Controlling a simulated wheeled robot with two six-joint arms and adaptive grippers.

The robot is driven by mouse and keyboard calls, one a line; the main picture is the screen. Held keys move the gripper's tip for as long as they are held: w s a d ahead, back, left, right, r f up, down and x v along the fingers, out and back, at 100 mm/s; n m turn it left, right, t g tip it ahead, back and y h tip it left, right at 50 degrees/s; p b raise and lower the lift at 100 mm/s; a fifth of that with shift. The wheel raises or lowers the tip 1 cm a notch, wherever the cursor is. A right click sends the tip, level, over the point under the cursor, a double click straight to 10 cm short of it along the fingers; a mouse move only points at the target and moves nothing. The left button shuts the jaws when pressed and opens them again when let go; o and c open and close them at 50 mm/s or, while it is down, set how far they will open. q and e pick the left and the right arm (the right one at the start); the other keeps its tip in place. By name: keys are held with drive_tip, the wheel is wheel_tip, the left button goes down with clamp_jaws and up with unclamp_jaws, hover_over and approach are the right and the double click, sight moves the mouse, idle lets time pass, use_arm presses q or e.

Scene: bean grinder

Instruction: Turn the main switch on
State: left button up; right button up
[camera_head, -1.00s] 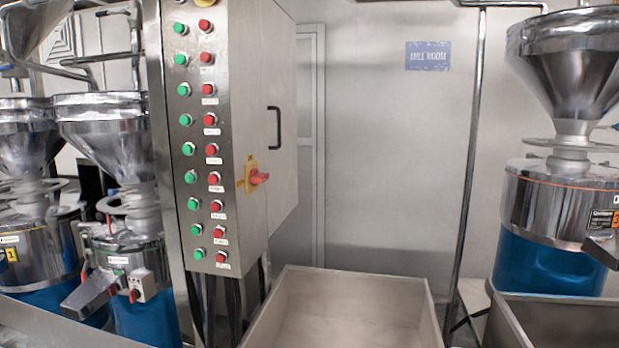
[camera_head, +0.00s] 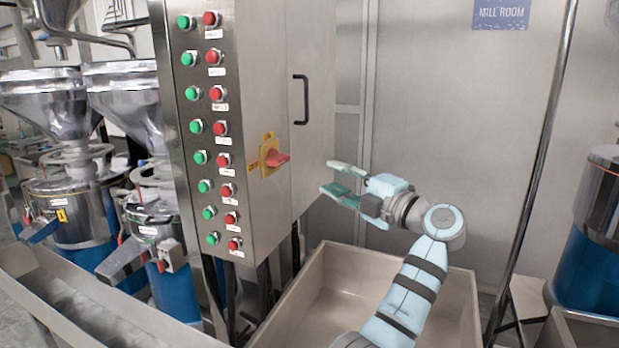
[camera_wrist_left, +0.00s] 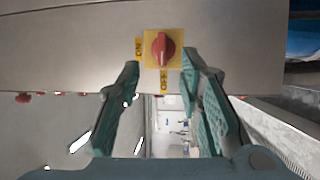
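The main switch is a red rotary knob (camera_head: 277,159) on a yellow plate on the side of the steel control cabinet (camera_head: 262,90). Its handle lies horizontally in the head view, in line with the OFF label; the ON label is above. In the left wrist view the knob (camera_wrist_left: 160,49) is upright in the picture, with OFF below and ON to the left. My left gripper (camera_head: 331,178) is open and empty, to the right of the knob and slightly lower, apart from it. Its two green fingers (camera_wrist_left: 160,80) straddle the knob's line in the wrist view. My right gripper is not in view.
The cabinet front has red and green buttons (camera_head: 223,159), and a black handle (camera_head: 302,100) is above right of the knob. A steel bin (camera_head: 460,300) stands below my left arm. Grinders (camera_head: 75,205) stand left; a pole (camera_head: 540,165) rises at right.

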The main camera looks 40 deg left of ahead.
use_arm(q)
drive_tip(key=a, duration=0.1)
drive_tip(key=p, duration=0.1)
approach(284, 161)
drive_tip(key=a+r, duration=0.1)
drive_tip(key=a, duration=0.2)
drive_tip(key=shift+n+g+h, duration=0.4)
drive_tip(key=a, duration=0.4)
drive_tip(key=shift+w+a+p, duration=0.2)
drive_tip(key=shift+w+p, duration=0.1)
drive_tip(key=shift+w+a+f, duration=0.15)
drive_tip(key=shift+w+a, duration=0.15)
drive_tip(key=shift+a, duration=0.25)
drive_tip(key=shift+w+a+f, duration=0.15)
drive_tip(key=shift+w+a, duration=0.15)
drive_tip(key=shift+a, duration=0.3)
drive_tip(key=shift+s+r, duration=0.2)
drive_tip(key=shift+s, duration=0.25)
drive_tip(key=c, duration=0.3)
clamp_jaws()
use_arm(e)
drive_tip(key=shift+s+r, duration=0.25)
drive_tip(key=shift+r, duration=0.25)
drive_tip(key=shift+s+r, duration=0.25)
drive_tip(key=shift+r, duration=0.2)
